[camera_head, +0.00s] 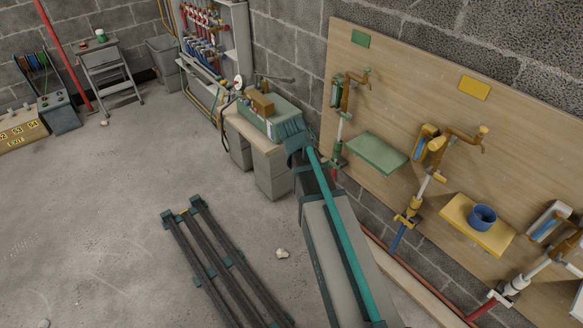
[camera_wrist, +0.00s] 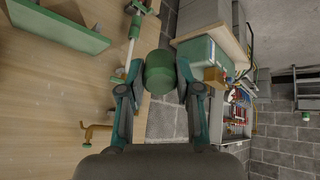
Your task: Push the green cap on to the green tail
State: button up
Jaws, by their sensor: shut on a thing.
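In the wrist view, a dark green cylindrical cap (camera_wrist: 160,74) sits between the two fingers of my gripper (camera_wrist: 158,88), which is shut on it. In the head view, my gripper (camera_head: 295,137) is in the air near the bench; the cap cannot be made out there. A pipe with a green fitting (camera_head: 337,156) hangs below the brown tap at the green-labelled station, to the right of my gripper. In the wrist view, a white pipe (camera_wrist: 131,48) lies left of the cap, apart from it.
A green shelf (camera_head: 377,151) juts from the wooden board (camera_head: 400,95). A bench (camera_head: 252,135) carries a green box (camera_head: 271,122) with a brown block. A yellow shelf (camera_head: 477,224) holds a blue cup (camera_head: 483,216). A dark rack (camera_head: 210,262) lies on the floor; floor left of it is clear.

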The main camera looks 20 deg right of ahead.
jog(key=w+d+f+m+h+b, duration=0.3)
jog(key=w+d+m+h+b, duration=0.3)
jog(key=w+d, duration=0.55)
jog(key=w+r+h+b, duration=0.2)
jog(key=w+r+h, duration=0.4)
jog(key=w+r, duration=0.4)
jog(key=shift+w+d+r+m+t, duration=0.2)
jog(key=shift+w+d+m+t, duration=0.15)
jog(key=shift+d+m, duration=0.1)
jog(key=shift+d+r, duration=0.1)
jog(key=shift+d, duration=0.05)
jog(key=shift+p+x, duration=1.35)
jog(key=shift+x, duration=1.2)
jog(key=shift+b, duration=0.75)
jog(key=shift+w+d+b, duration=0.15)
jog(key=shift+d+b, duration=0.3)
jog(key=shift+b, duration=1.6)
